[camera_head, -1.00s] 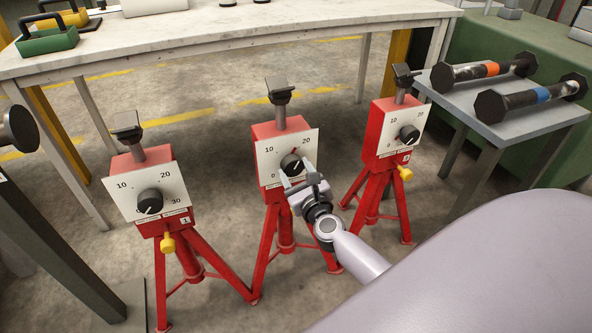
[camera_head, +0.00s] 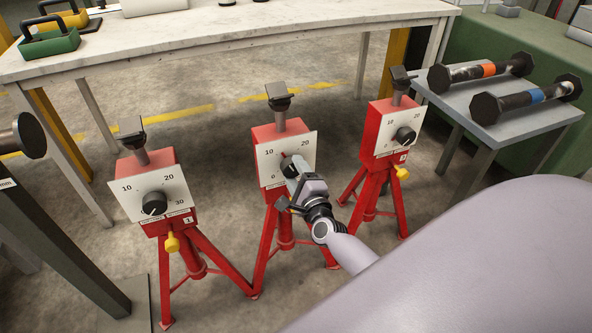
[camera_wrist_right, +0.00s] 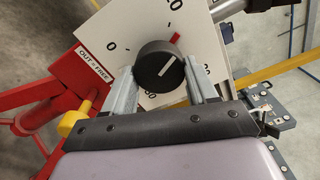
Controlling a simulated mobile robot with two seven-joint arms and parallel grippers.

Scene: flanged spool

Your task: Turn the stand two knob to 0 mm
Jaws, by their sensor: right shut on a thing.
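The middle red stand (camera_head: 268,140) has a white dial plate (camera_head: 303,143) and a dark knob, mostly hidden by my gripper in the head view. My right gripper (camera_head: 292,172) is shut on this knob. The right wrist view shows the black knob (camera_wrist_right: 157,67) between the two fingers, with a white pointer line directed to the upper right. A red mark stands just above the knob on the dial, and the 0 is on the left. The pointer is away from the 0. The exact reading cannot be told. My left gripper is out of view.
The left stand (camera_head: 147,161) and right stand (camera_head: 373,130) flank the middle one. A grey table (camera_head: 500,131) at right carries two dark spools. A pale workbench (camera_head: 240,29) spans the back. A dark round flange (camera_head: 30,135) shows at the left edge.

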